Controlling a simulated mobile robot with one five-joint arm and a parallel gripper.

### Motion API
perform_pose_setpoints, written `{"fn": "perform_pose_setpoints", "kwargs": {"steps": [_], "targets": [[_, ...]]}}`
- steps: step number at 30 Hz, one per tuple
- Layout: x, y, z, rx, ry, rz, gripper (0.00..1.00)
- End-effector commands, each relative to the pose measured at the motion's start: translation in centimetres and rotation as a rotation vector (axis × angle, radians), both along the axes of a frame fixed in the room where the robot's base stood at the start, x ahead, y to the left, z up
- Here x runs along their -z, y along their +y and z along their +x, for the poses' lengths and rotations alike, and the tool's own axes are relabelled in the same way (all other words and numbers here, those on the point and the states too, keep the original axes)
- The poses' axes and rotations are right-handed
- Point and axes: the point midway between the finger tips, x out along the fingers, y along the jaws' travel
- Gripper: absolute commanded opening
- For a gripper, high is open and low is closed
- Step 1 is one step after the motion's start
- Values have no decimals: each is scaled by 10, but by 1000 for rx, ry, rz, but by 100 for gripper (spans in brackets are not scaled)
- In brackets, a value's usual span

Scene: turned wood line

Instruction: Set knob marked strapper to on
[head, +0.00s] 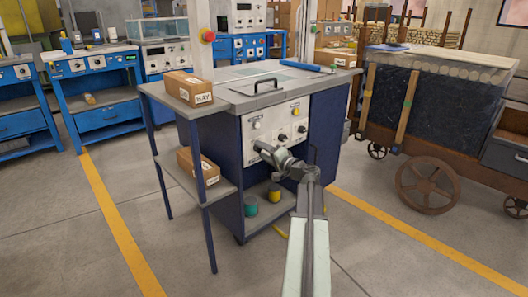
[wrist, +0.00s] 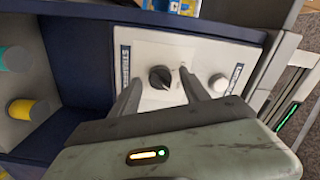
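The console (head: 277,122) has a pale front panel with several knobs and buttons. In the wrist view a black round knob (wrist: 160,77) sits on a white plate (wrist: 200,52), with a vertical label (wrist: 126,66) to its left that seems to read STRAPPER. A white pointer line shows on the knob's lower right side. My gripper (wrist: 160,88) is open, one finger on each side of the knob in the picture; I cannot tell whether they touch it. In the head view my gripper (head: 262,148) is at the lower left of the panel and hides part of it.
A white round button (wrist: 218,84) with its own label is just right of the right finger. A side shelf holds cardboard boxes (head: 190,88). Green and yellow cylinders (head: 251,206) stand on the console's lower shelf. A wheeled cart (head: 440,125) stands to the right.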

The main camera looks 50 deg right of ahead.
Motion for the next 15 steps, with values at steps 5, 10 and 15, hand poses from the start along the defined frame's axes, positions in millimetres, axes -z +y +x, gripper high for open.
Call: {"fn": "perform_pose_setpoints", "kwargs": {"steps": [5,10,15], "targets": [[0,0,-1,0,0,0,54],[0,3,-25,2,-1,0,54],[0,5,-59,3,0,0,54]]}}
